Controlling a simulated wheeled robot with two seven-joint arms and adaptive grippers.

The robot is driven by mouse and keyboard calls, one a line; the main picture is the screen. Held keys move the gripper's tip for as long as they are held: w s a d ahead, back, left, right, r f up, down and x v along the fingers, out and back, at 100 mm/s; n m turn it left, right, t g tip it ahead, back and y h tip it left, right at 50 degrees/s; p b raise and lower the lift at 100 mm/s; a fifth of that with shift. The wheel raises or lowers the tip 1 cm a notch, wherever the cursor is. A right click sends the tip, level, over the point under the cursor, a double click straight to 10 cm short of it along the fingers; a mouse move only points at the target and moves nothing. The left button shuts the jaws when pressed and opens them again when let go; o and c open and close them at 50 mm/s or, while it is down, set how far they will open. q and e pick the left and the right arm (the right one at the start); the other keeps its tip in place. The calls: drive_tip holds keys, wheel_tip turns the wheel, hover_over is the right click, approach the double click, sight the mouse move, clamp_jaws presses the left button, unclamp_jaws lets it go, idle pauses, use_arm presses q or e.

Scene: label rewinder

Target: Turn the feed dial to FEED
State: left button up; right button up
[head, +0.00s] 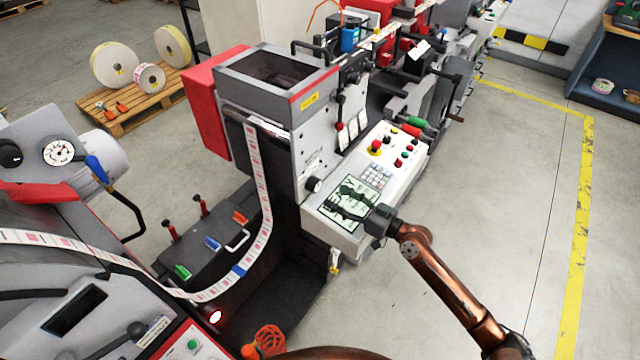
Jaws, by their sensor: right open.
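A small round black knob (313,184), which looks like the feed dial, sits on the light grey front face of the machine, just left of the control panel. Its pointer and markings are too small to read. My right gripper (342,200) is dark and open, in front of the pale green screen (357,187) on the control panel. Its fingers point left toward the knob and are apart from it. They hide part of the screen. My left gripper is not in view.
The sloped control panel (405,133) carries a keypad, a red stop button and several coloured buttons. A printed label web (262,185) hangs in a loop left of the knob. A grey box with coloured handles (205,240) stands lower left. The floor at right is clear.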

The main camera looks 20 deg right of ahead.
sight(318, 187)
drive_tip(key=x, duration=0.3)
drive_tip(key=p+x, duration=0.1)
drive_tip(key=x, duration=0.1)
drive_tip(key=shift+w+a+r, duration=0.15)
drive_tip(key=shift+a+r, duration=0.05)
drive_tip(key=shift+a, duration=0.2)
drive_tip(key=shift+w+a, duration=0.3)
drive_tip(key=shift+f, duration=0.1)
drive_tip(key=c, duration=1.2)
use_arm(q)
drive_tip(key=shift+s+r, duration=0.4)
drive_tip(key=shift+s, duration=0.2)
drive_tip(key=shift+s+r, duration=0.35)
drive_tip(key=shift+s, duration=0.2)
use_arm(e)
drive_tip(key=shift+o, duration=0.2)
